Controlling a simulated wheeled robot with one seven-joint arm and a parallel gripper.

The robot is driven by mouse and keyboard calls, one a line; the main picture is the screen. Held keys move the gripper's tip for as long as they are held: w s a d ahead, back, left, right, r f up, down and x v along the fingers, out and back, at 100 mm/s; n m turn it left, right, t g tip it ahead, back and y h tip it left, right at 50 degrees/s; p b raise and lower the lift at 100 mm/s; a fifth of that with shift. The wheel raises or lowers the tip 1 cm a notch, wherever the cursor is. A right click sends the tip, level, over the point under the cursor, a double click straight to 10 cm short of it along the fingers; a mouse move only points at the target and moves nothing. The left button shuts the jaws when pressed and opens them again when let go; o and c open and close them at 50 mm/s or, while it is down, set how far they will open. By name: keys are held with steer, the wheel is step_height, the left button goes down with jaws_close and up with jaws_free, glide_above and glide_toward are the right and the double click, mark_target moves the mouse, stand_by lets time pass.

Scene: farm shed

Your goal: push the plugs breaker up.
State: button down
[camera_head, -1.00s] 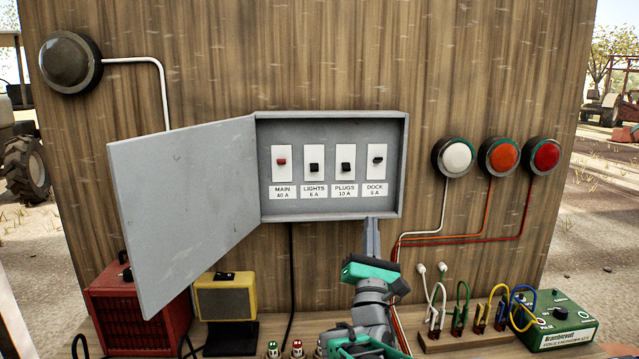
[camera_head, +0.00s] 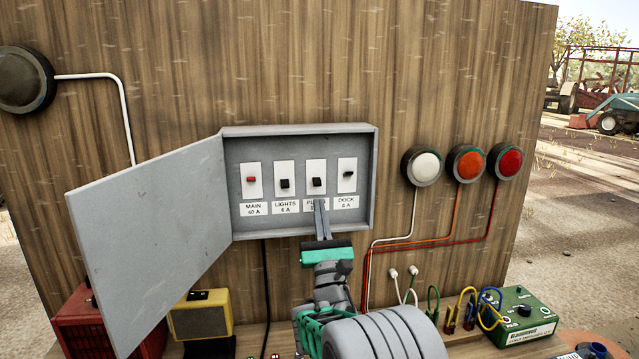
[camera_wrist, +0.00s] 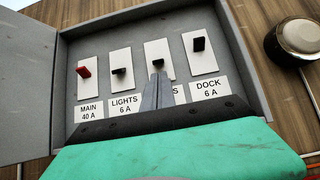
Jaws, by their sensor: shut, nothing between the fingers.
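The plugs breaker (camera_head: 317,183) is a black toggle on a white plate, third from the left in the open grey breaker box (camera_head: 376,185). It also shows in the wrist view (camera_wrist: 158,63), just above my fingertips. My gripper (camera_head: 320,203) is shut and empty, its grey fingers pointing up in front of the plugs plate and covering part of its label. The fingertips (camera_wrist: 157,76) are just below the toggle; whether they touch it I cannot tell. The dock toggle (camera_head: 348,174) sits higher on its plate than the plugs toggle.
The main breaker (camera_head: 251,180) is red and the lights breaker (camera_head: 285,184) is black, both left of plugs. The box door (camera_head: 150,245) hangs open to the left. White, orange and red round lamps (camera_head: 466,162) are on the wall at right. A shelf with devices lies below.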

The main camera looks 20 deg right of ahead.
mark_target(317, 182)
steer(key=p+x, duration=0.1)
steer(key=x, duration=0.2)
steer(key=shift+d, duration=0.15)
